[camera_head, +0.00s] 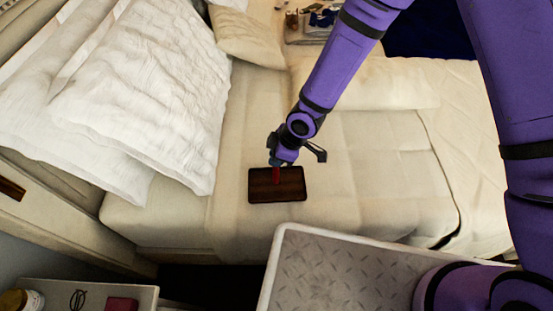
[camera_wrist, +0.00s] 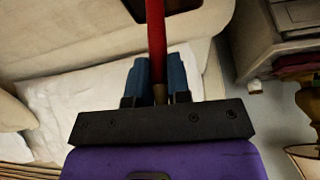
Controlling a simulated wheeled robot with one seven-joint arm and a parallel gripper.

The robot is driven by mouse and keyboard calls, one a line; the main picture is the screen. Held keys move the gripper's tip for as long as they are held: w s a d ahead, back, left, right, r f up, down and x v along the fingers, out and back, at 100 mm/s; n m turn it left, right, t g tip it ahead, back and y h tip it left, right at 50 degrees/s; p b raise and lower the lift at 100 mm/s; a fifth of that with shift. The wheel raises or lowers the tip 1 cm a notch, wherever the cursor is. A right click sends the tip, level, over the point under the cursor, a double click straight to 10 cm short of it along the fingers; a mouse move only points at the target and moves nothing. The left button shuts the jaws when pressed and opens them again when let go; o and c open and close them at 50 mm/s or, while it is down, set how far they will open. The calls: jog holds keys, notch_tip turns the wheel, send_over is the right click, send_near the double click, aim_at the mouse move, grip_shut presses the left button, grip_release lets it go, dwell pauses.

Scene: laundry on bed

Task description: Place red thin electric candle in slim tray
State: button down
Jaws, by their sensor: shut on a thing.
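The red thin candle (camera_head: 276,175) is held in my gripper (camera_head: 279,160) and points down over the slim tray. In the wrist view the red candle (camera_wrist: 156,40) stands out between the two blue fingers of my gripper (camera_wrist: 158,75), which are shut on it. The slim tray (camera_head: 293,198) is a dark brown rectangle lying flat on the bed. The candle's lower end shows against the tray's upper middle; I cannot tell whether it touches the tray. The fingers hide the candle's upper part in the head view.
White pillows (camera_head: 150,90) lie on the left of the bed (camera_head: 375,175). A grey box with a white rim (camera_head: 345,270) stands in front. A nightstand (camera_head: 60,292) with small items is at the lower left. More items lie on a surface (camera_head: 308,22) beyond the bed.

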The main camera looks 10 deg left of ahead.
jog(key=shift+f, duration=0.9)
jog(key=c, duration=1.1)
grip_release()
jog(key=shift+f, duration=0.1)
jog(key=v, duration=1.2)
jog(key=shift+w+d, duration=0.1)
